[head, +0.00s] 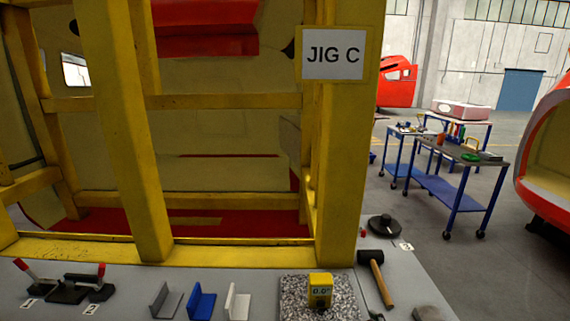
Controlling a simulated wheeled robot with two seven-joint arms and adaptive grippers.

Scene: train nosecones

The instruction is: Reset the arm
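Neither of my arms shows in the head view, and neither gripper is in view. The task names no object besides the arm. A grey bench (255,284) runs along the bottom of the view, in front of a yellow jig frame (123,130) with a "JIG C" sign (333,55).
On the bench are clamps with red handles (68,290), grey, blue (201,301) and white angle brackets, a yellow gauge (320,291) on a speckled slab (292,290), and a hammer (376,277). Blue carts (452,189) and red nosecones (547,160) stand at right; open floor (497,266) lies between.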

